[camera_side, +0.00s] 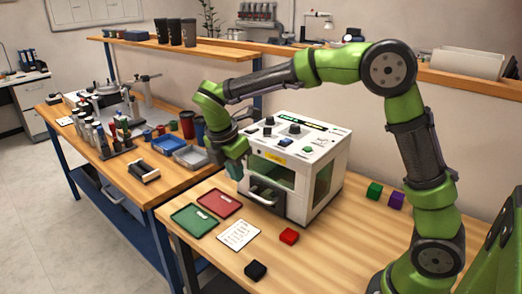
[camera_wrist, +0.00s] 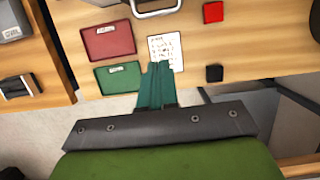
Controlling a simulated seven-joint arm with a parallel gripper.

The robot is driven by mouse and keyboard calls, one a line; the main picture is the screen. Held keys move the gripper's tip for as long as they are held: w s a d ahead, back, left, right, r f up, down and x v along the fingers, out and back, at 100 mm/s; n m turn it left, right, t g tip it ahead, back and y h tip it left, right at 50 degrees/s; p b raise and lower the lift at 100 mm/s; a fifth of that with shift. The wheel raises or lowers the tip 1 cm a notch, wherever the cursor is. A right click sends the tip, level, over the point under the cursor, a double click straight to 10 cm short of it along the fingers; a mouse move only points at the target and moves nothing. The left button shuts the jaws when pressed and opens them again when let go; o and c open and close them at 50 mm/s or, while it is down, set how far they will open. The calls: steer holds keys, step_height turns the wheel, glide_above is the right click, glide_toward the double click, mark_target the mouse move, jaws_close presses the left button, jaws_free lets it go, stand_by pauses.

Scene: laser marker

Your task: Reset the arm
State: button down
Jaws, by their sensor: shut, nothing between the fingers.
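My gripper (camera_side: 234,171) hangs at the left front side of the white laser marker (camera_side: 318,185), above the table. In the wrist view its two teal fingers (camera_wrist: 160,68) are together with nothing between them. They point toward the printed sheet (camera_wrist: 165,50) and overlap its lower edge in the picture. The laser marker has a tinted green window and a dark front handle (camera_side: 262,194); its front looks shut. In the wrist view only its handle (camera_wrist: 155,8) shows, at the top edge. My arm arches over the machine from the right.
A red tray (camera_side: 219,204) and a green tray (camera_side: 194,220) lie left of the sheet. A red block (camera_side: 289,236), black block (camera_side: 255,270), green block (camera_side: 374,190) and purple block (camera_side: 396,199) sit on the table. A cluttered side bench (camera_side: 150,195) stands left.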

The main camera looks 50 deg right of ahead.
steer(key=s+r+m+t+y, duration=0.2)
steer(key=s+r+m+t, duration=0.1)
steer(key=s+m, duration=0.6)
steer(key=s+d+r+m+t+y, duration=0.1)
steer(key=s+r+m+t+y, duration=0.2)
steer(key=s+m, duration=0.7)
steer(key=m+t, duration=0.1)
steer(key=m, duration=0.2)
steer(key=shift+s+d+r, duration=0.15)
steer(key=shift+s+r, duration=0.1)
steer(key=shift+s, duration=0.05)
